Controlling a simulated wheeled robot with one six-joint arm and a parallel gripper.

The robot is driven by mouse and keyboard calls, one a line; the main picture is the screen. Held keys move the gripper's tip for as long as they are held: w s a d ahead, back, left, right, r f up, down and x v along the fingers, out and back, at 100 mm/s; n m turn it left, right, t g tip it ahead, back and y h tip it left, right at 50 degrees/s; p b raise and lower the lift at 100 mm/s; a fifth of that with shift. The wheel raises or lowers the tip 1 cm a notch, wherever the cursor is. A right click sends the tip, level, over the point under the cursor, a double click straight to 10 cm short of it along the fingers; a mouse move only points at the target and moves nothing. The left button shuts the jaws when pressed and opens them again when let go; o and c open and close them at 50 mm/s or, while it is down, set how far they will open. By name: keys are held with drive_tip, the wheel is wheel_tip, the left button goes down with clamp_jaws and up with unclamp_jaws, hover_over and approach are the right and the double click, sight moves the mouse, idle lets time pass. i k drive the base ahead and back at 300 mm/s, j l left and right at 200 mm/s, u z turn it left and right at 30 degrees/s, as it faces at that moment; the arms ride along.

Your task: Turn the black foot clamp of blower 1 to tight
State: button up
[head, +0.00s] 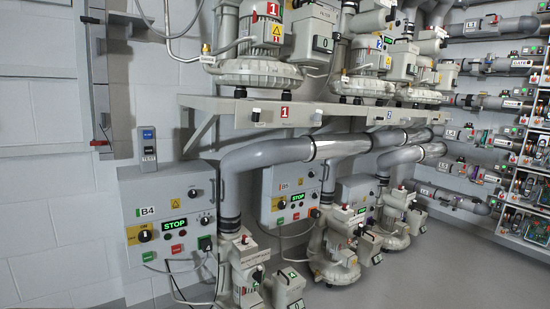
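Blower 1 (255,73) is a grey-beige machine with a red number 1 on its motor. It stands on the wall shelf at the upper middle of the head view. A small black part (240,92) shows at its left foot, on the shelf top; it looks like the foot clamp, but it is too small to tell its setting. My gripper is not in view.
The shelf (222,116) carries several blowers, including blower 2 (362,85). Below are the B4 panel (180,205), the B5 panel (280,185), thick grey pipes (265,152) and floor blowers (245,270). Device racks (528,185) stand at right. Grey floor (445,265) is clear at lower right.

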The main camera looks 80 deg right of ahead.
sight(254, 117)
drive_tip(key=k+l+z, duration=0.15)
drive_tip(key=z, duration=0.25)
drive_tip(key=k+l+z, duration=0.15)
drive_tip(key=z, duration=0.2)
drive_tip(key=l+z, duration=0.1)
drive_tip(key=z, duration=1.15)
